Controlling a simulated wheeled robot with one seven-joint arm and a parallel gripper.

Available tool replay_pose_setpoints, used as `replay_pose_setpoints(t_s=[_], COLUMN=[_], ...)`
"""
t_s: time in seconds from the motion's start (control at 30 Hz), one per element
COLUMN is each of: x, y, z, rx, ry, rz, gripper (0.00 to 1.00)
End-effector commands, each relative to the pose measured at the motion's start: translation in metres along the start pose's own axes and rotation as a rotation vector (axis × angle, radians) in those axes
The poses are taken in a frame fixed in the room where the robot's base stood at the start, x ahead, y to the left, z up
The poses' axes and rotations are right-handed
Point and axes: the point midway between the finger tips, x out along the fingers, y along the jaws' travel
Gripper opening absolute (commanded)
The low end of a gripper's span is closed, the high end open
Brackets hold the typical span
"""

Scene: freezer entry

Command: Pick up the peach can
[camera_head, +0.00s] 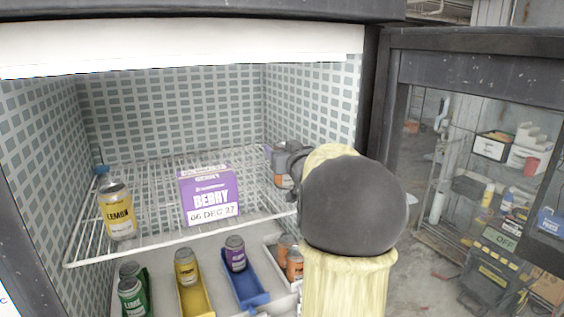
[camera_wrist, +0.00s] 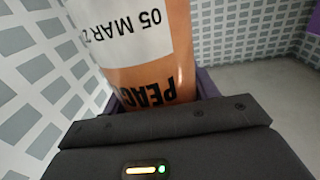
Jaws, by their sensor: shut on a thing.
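The peach can, orange with a white date label (camera_wrist: 155,45), fills the upper middle of the wrist view, its lettering upside down. My gripper (camera_wrist: 160,98) is shut on it, with a purple finger at each side. In the head view my gripper (camera_head: 279,165) is at the right end of the wire shelf (camera_head: 150,232), near the tiled wall. An orange patch of the can (camera_head: 279,181) shows there, and the rest is hidden by my gripper. I cannot tell whether the can touches the shelf.
The open freezer door (camera_head: 480,65) is at right.

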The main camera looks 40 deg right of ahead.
Motion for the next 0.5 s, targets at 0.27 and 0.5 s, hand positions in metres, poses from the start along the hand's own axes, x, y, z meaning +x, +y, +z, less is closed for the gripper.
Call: replay_pose_setpoints(t_s=[0.27, 0.5], x=[0.001, 0.000], y=[-0.003, -0.003], z=[-0.058, -0.070], rx=[-0.003, -0.001], ry=[0.005, 0.003], rz=[-0.005, -0.004], gripper=[0.25, 0.25])
